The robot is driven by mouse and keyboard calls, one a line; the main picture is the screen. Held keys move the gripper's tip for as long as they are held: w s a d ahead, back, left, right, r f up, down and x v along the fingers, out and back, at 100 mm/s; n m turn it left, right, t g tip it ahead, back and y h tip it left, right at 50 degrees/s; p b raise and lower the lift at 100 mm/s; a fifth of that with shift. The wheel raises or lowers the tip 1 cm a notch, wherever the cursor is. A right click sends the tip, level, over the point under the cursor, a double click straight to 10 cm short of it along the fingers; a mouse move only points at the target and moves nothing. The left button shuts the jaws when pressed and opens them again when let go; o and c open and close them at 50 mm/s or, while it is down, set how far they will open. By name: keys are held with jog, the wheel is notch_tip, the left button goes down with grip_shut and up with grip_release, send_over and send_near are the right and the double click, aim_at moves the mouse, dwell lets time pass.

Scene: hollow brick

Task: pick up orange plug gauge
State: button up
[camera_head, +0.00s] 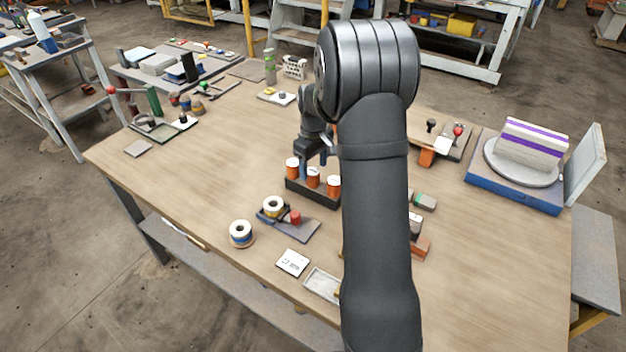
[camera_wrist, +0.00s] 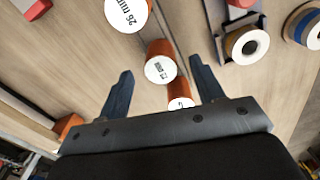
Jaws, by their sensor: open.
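Several orange plug gauges with white labelled tops stand in a dark rack (camera_head: 308,194) in the head view: a left one (camera_head: 292,169), a middle one (camera_head: 313,179) and a right one (camera_head: 333,187). My gripper (camera_head: 314,163) is over the rack, near the left and middle gauges. In the wrist view my gripper (camera_wrist: 161,66) is open, with one orange gauge (camera_wrist: 160,68) between its dark fingers. Another gauge (camera_wrist: 180,101) is partly hidden by the gripper body, and a larger-looking one, labelled 26 mm (camera_wrist: 127,14), is beyond the fingertips. Whether the fingers touch a gauge, I cannot tell.
A white-topped ring (camera_head: 273,206) and a red knob (camera_head: 295,217) sit on a grey plate in front of the rack. A tape-like roll (camera_head: 240,233) and a white card (camera_head: 292,262) lie nearer. The table (camera_head: 215,165) left of the rack is clear.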

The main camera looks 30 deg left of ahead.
aim_at(313, 171)
notch_tip(313, 171, down, 4)
jog(key=shift+a+f, duration=0.1)
jog(key=shift+a, duration=0.05)
jog(key=c, duration=1.1)
jog(key=shift+c, duration=0.2)
